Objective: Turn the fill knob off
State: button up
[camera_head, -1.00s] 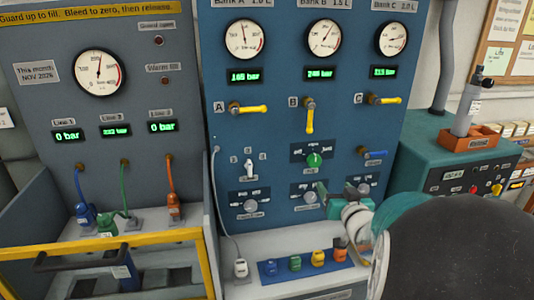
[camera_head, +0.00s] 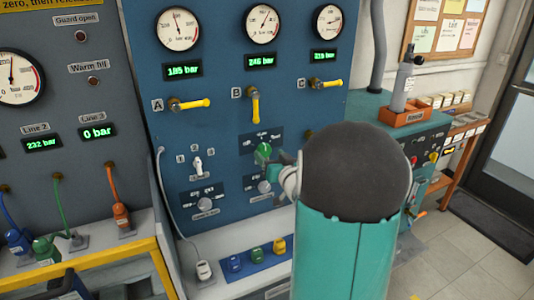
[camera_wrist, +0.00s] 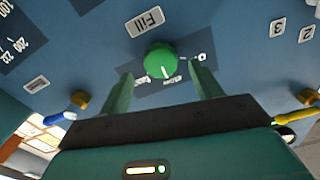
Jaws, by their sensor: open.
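The fill knob is a round green knob (camera_head: 263,150) on a dark label plate in the blue panel. In the wrist view the green knob (camera_wrist: 160,60) sits beside an upside-down "Fill" label (camera_wrist: 145,21), and its white pointer mark faces the bottom of the picture. My gripper (camera_wrist: 162,84) is open and empty, with one green finger on each side of the knob's lower part in that view. I cannot tell whether the fingers touch it. In the head view my gripper (camera_head: 277,157) is right at the knob, and my arm hides the panel's lower right.
Yellow valve handles A (camera_head: 190,104), B (camera_head: 254,105) and C (camera_head: 327,84) stand above the knob. A small white switch (camera_head: 198,165) is to its left, and grey knobs (camera_head: 204,204) (camera_head: 265,186) sit below. A shelf with coloured plugs (camera_head: 257,254) projects under the panel.

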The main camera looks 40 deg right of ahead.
aim_at(264, 150)
jog(key=shift+x, duration=1.3)
jog(key=shift+a, duration=0.1)
jog(key=c, duration=1)
jog(key=shift+n, duration=0.4)
jog(key=n, duration=0.5)
jog(key=shift+a+n, duration=0.1)
jog(key=shift+n, duration=0.2)
jog(key=n, duration=0.5)
jog(key=shift+n, duration=0.3)
